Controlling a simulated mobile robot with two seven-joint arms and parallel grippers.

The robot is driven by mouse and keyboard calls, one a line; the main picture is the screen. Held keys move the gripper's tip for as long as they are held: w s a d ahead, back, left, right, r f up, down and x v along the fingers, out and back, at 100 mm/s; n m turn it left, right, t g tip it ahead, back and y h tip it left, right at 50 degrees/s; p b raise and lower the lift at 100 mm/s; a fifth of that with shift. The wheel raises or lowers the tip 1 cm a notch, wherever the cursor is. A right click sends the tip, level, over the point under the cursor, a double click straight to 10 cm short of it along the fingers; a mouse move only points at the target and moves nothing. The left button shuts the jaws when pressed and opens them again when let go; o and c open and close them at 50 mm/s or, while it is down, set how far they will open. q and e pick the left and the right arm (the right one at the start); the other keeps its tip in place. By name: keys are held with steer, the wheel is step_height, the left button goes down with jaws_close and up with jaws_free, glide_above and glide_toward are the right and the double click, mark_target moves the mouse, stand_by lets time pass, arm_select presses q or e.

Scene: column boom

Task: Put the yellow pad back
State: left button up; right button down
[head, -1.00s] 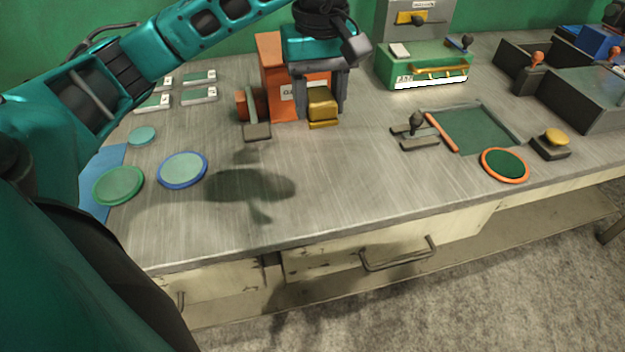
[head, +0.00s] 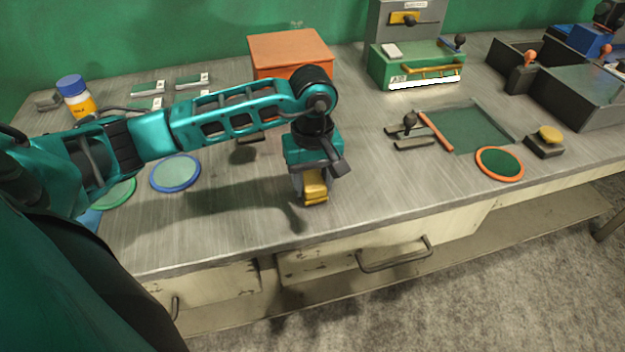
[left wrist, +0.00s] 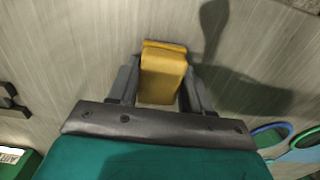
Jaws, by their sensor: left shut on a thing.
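The yellow pad (head: 315,187) is a small golden block with a lip along one edge. My left gripper (head: 312,184) is shut on it and holds it over the front middle of the grey workbench (head: 370,190). A shadow lies on the bench beside it, and the pad looks raised above the top. In the left wrist view the pad (left wrist: 162,75) sits between the two dark fingers of the left gripper (left wrist: 160,85), with its lipped end pointing outward. My right gripper is not in view.
An orange box (head: 290,50) stands behind my left arm. A green box with a gold handle (head: 418,65) is at the back. Right of centre are a dark green mat (head: 470,130), an orange-rimmed disc (head: 500,163) and a yellow-topped button (head: 549,135). A blue-rimmed disc (head: 175,173) lies left.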

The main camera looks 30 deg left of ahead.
mark_target(312, 179)
arm_select(q)
steer(key=shift+f, duration=0.2)
steer(key=shift+f, duration=0.1)
steer(key=shift+f+b, duration=0.15)
steer(key=shift+b, duration=0.15)
steer(key=o, duration=0.9)
steer(key=shift+o, duration=0.2)
steer(key=shift+r+p, duration=0.35)
step_height(312, 179, up, 12)
steer(key=shift+f, duration=0.15)
